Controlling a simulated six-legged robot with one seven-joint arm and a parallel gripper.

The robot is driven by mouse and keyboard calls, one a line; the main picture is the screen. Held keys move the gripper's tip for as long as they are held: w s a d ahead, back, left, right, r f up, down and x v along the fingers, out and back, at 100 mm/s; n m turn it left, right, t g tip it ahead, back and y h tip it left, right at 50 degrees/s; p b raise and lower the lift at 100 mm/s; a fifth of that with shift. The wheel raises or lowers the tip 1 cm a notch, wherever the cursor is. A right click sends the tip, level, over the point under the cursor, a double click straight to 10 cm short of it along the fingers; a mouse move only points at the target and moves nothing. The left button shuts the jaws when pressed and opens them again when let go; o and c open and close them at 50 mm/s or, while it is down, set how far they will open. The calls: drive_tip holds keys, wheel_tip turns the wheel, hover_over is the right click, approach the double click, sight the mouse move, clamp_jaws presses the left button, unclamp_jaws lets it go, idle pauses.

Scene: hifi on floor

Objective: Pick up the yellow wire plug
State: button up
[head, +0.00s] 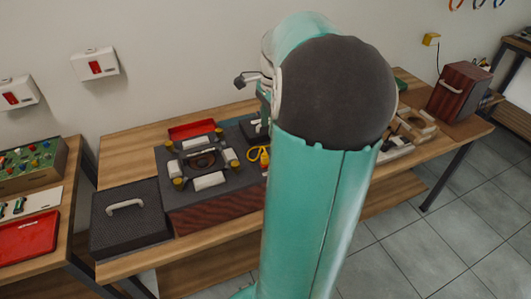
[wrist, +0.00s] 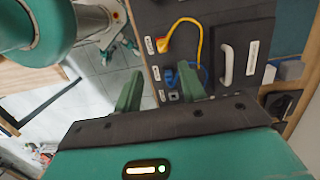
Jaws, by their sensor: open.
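A yellow wire (wrist: 190,24) arcs over a dark panel in the wrist view. A yellow and reddish plug (wrist: 163,45) sits at its left end, beside a small white label. A blue wire plug (wrist: 187,77) lies below it, close to my right finger. My gripper (wrist: 160,90) is open, its two green fingers apart with nothing held between them. The yellow plug is beyond the fingertips, apart from them. In the head view a yellow loop (head: 259,154) shows by the dark panel, partly hidden by my arm. My gripper is not clearly visible there.
A white handle (wrist: 226,64) stands on the panel right of the yellow wire. In the head view, the wooden table (head: 130,142) also carries a black case (head: 130,225) and a reddish box (head: 460,90). A yellow plug (head: 431,39) with a dark cord is on the wall.

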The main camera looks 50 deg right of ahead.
sight(265, 154)
drive_tip(key=shift+t, duration=0.3)
drive_tip(key=f, duration=0.4)
drive_tip(key=a+f, duration=0.1)
drive_tip(key=f, duration=0.2)
drive_tip(key=shift+w, duration=0.15)
drive_tip(key=shift+w+a+f, duration=0.15)
drive_tip(key=shift+f, duration=2.3)
clamp_jaws()
